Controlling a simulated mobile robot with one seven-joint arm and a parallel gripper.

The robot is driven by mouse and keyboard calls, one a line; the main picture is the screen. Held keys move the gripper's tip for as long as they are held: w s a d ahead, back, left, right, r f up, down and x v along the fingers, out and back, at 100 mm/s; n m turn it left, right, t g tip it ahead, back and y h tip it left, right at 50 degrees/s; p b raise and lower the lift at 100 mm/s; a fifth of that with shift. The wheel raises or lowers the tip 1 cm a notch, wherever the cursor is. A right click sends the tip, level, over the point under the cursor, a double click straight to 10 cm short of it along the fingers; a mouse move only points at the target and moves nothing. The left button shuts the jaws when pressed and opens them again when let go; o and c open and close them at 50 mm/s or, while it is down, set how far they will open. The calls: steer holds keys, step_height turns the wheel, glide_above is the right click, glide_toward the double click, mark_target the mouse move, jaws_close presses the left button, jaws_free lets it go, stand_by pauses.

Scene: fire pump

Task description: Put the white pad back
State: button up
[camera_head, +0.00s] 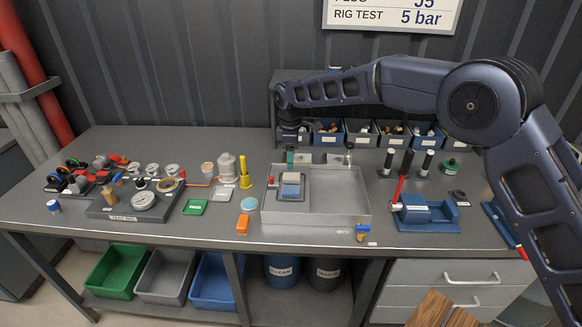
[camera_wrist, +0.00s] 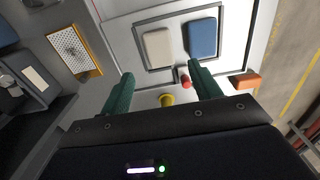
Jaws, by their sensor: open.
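The white pad (camera_wrist: 157,47) lies beside a blue pad (camera_wrist: 202,37) inside a thin dark frame in the wrist view. In the head view the white pad (camera_head: 292,178) is small, just behind the blue pad (camera_head: 291,191), in the left part of a grey tray (camera_head: 345,205). My gripper (camera_head: 290,155) is above the bench at the tray's back edge. Its two green fingers are apart in the wrist view (camera_wrist: 163,92), with nothing between them. The pads lie beyond the fingertips there.
A red knob (camera_wrist: 185,78) is close to the pads. An orange block (camera_head: 243,223) and a yellow post (camera_head: 244,172) stand left of the tray. Labelled bins (camera_head: 358,131) line the back. A blue fixture (camera_head: 425,210) is at the right. The tray's right half is clear.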

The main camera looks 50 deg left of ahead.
steer(key=shift+r, duration=2.45)
